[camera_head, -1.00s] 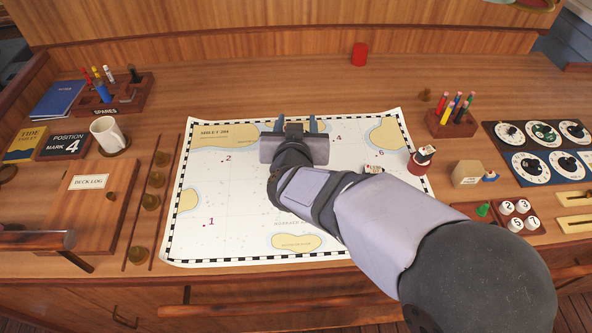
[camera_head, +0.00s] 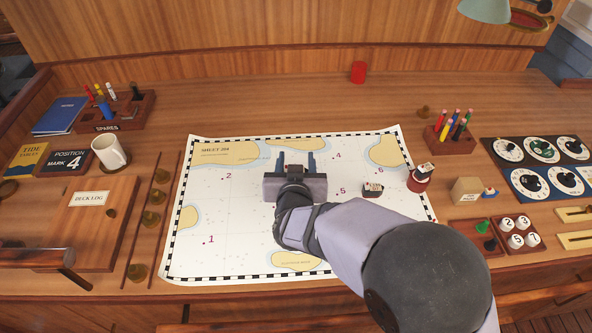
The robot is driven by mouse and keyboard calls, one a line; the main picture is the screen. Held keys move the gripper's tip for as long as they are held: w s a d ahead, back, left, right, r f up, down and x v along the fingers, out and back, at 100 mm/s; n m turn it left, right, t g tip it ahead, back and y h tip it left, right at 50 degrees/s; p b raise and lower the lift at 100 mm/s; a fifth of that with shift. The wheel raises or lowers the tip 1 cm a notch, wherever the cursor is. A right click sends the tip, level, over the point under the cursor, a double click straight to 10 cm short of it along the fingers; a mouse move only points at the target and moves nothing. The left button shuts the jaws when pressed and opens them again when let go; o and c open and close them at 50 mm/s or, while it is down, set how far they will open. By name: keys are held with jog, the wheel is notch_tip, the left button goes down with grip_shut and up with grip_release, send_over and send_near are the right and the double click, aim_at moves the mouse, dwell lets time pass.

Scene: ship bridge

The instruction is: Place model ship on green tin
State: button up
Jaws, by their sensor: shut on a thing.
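My gripper (camera_head: 296,161) is over the upper middle of the sea chart, its two blue-grey fingers pointing away from me. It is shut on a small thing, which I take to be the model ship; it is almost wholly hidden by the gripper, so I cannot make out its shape. Another small dark-hulled ship (camera_head: 373,191) with pale blocks on it stands on the chart, to the right of the gripper. A similar one (camera_head: 426,168) sits on a red tin (camera_head: 418,184) at the chart's right edge. I cannot make out a green tin; it may be hidden behind my gripper or arm.
The chart (camera_head: 225,245) has free room at left. A red can (camera_head: 358,72) stands at the back. A mug (camera_head: 109,152), spares rack (camera_head: 118,118) and deck log (camera_head: 86,220) are at left.

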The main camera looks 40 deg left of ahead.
jog(key=shift+f+p, duration=0.35)
jog(key=shift+f, duration=1.6)
jog(key=shift+f, duration=0.15)
jog(key=o, duration=1)
jog(key=shift+r, duration=0.25)
jog(key=b+v, duration=0.2)
jog(key=v, duration=1)
jog(key=shift+b, duration=0.3)
